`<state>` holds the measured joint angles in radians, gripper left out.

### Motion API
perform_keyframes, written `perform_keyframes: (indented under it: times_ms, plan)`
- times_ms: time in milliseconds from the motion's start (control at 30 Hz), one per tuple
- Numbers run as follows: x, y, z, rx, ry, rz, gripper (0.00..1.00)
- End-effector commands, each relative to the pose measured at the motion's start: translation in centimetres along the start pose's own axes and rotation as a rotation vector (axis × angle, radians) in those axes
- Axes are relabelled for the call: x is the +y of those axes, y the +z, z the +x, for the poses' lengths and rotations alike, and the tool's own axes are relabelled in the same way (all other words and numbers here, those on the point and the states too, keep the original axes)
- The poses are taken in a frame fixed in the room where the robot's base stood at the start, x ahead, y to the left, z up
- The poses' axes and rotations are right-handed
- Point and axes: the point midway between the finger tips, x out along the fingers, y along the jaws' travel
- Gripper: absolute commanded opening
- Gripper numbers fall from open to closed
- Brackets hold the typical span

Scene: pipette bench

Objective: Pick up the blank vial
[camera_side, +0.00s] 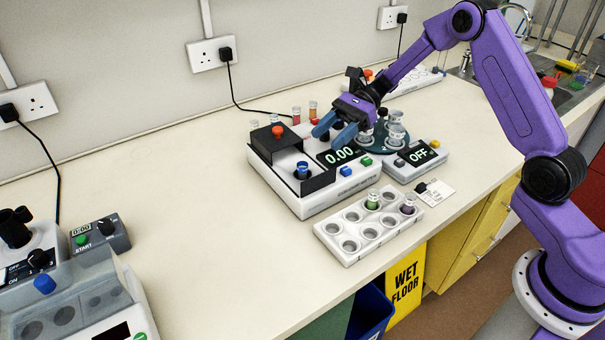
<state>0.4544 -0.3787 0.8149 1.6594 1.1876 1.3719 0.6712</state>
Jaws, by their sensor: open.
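No label marks a vial as the blank, so I cannot tell for sure which one it is. A clear vial (396,134) stands on a dark round plate (407,147). A vial with a blue part (302,170) sits in the well of the white instrument reading 0.00 (315,199). A green vial (373,199) and a purple vial (408,205) stand in the white rack (347,257). My gripper (331,132) is open, with blue fingers above the back of the instrument, left of the round plate. Nothing shows between the fingers.
Red and orange vials (312,110) stand behind the instrument, close to my fingers. A device reading OFF (419,160) is at its right. A centrifuge-like machine (75,300) and a timer box (100,235) stand at the left. The bench (190,210) between is clear.

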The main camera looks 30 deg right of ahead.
Motion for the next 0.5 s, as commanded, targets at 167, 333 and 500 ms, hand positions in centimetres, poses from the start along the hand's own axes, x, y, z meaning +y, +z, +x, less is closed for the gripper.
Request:
perform_keyframes:
  times_ms: [167,333,500]
  plan:
    - [0.1,0.0,2.4,0.000,0.002,-0.001,0.56]
    - [0.1,0.0,3.2,0.001,0.001,0.000,0.56]
    - [0.3,-0.2,5.3,0.001,0.004,0.000,0.56]
